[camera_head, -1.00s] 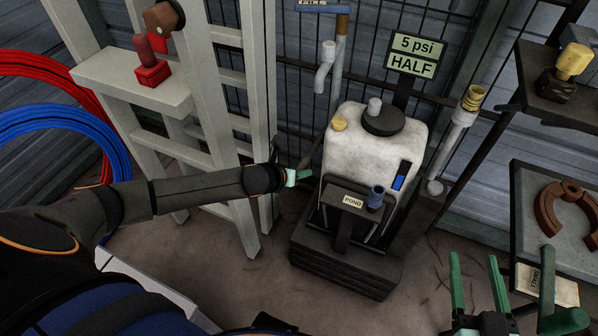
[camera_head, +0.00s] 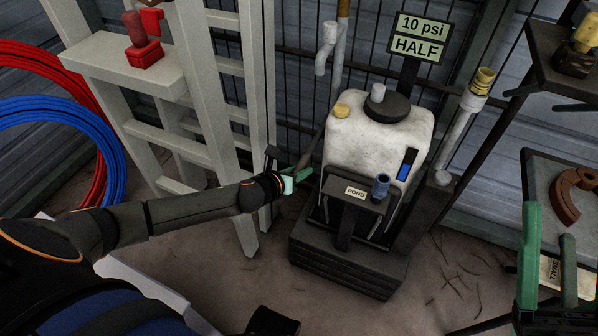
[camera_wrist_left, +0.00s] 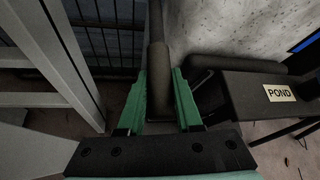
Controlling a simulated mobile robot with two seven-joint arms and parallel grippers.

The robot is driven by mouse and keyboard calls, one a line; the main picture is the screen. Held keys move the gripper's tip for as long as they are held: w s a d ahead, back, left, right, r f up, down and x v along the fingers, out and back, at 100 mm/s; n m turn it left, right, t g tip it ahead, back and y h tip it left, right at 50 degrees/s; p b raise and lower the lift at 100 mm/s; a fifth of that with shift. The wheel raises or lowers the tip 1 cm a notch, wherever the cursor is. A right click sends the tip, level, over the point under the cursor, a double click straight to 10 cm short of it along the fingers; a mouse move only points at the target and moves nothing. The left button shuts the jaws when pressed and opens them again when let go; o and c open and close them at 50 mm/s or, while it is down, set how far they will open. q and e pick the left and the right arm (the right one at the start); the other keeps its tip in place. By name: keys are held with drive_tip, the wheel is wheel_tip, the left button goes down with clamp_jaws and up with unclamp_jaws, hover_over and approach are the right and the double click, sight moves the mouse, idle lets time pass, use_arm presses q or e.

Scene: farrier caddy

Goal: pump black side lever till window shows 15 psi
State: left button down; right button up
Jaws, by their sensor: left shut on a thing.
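The white sprayer tank (camera_head: 365,145) stands on a dark base. The window (camera_head: 421,36) above it reads 10 psi, and the sign under it reads HALF. The black side lever (camera_head: 312,152) rises at a tilt along the tank's left side. My left gripper (camera_head: 296,181) is at the lever's lower part. In the left wrist view, the lever (camera_wrist_left: 160,83) runs between my green fingers, which are shut on it. At the lower right, a bright green finger of my right gripper (camera_head: 530,245) shows; the rest is cut off or unclear.
A dark bracket (camera_head: 360,191) labelled POND, with a blue cup-like part (camera_head: 381,186), is in front of the tank. A grey ladder (camera_head: 215,110) stands close left of my left gripper. Red and blue hoses (camera_head: 110,150) hang at the left. A side table (camera_head: 545,185) is at the right.

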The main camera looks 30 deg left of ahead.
use_arm(q)
drive_tip(key=shift+f, duration=0.1)
use_arm(e)
drive_tip(key=shift+f, duration=0.1)
use_arm(q)
drive_tip(key=c, duration=0.6)
unclamp_jaws()
drive_tip(key=p+v, duration=0.1)
drive_tip(key=v, duration=0.2)
drive_tip(key=shift+p, duration=0.3)
drive_tip(key=shift+p+v, duration=1.4)
drive_tip(key=shift+v, duration=3.35)
use_arm(e)
drive_tip(key=w+f+m+g+h, duration=0.1)
drive_tip(key=w+f+m+h, duration=0.2)
drive_tip(key=f+h, duration=0.1)
drive_tip(key=w+d+f+m+g+h, duration=0.1)
drive_tip(key=w+f+m+g+h, duration=0.1)
drive_tip(key=f, duration=0.5)
drive_tip(key=shift+w+d+f+m+h, duration=0.3)
drive_tip(key=shift+w+m+h, duration=0.65)
drive_tip(key=shift+h, duration=0.45)
